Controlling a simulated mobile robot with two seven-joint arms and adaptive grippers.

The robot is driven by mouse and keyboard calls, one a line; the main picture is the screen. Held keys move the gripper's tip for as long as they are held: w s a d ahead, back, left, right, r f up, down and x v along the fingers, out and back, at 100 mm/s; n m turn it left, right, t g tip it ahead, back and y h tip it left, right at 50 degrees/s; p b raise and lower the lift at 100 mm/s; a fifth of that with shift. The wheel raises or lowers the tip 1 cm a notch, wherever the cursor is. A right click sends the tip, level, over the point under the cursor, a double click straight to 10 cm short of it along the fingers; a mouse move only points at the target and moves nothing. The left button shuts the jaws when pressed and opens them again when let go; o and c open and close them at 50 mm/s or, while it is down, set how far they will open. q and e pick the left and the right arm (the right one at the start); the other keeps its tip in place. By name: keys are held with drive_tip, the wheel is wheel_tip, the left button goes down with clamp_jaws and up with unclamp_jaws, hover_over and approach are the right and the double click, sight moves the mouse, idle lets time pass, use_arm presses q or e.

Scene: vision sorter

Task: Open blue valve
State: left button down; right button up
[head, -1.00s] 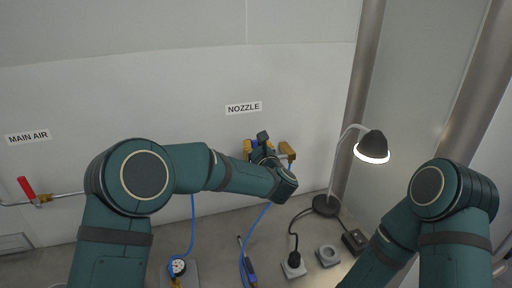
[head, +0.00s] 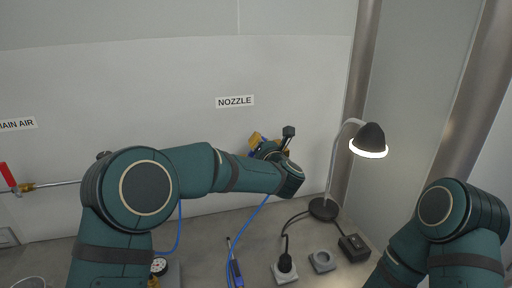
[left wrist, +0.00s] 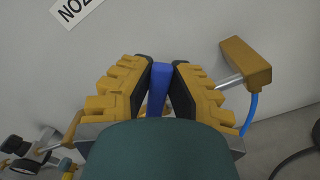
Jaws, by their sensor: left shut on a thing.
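The blue valve handle (left wrist: 158,88) stands between the dark pads of my left gripper (left wrist: 159,82) in the left wrist view. The gripper is shut on it. In the head view my left gripper (head: 268,148) is at the wall below the NOZZLE label (head: 235,101), mostly hidden by my own wrist. A brass fitting (left wrist: 246,62) on a metal pipe sits right of the gripper in the left wrist view, with a blue hose below it. My right arm comes in at the lower right of the head view, and its gripper is out of the picture.
A lit desk lamp (head: 369,140) stands right of my left gripper. A red-handled valve (head: 8,176) is at the far left. A blue hose (head: 248,219) hangs to the bench.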

use_arm(q)
drive_tip(key=shift+w+d+f+m+b, duration=0.2)
drive_tip(key=shift+d+f+m+b, duration=0.25)
drive_tip(key=shift+m, duration=0.55)
drive_tip(key=shift+w+d+f+m+b, duration=0.1)
drive_tip(key=shift+d+f+m+b, duration=0.15)
drive_tip(key=shift+f+m, duration=0.9)
drive_tip(key=shift+w+d+f+m+b, duration=0.15)
drive_tip(key=shift+d+f+m, duration=0.4)
drive_tip(key=shift+m, duration=1.05)
drive_tip(key=shift+w+d+f+m+b, duration=0.1)
drive_tip(key=shift+d+f+m+b, duration=0.1)
drive_tip(key=shift+f+m, duration=1)
drive_tip(key=shift+r+m, duration=0.1)
drive_tip(key=shift+m, duration=0.15)
drive_tip(key=c, duration=0.9)
unclamp_jaws()
drive_tip(key=shift+s, duration=0.15)
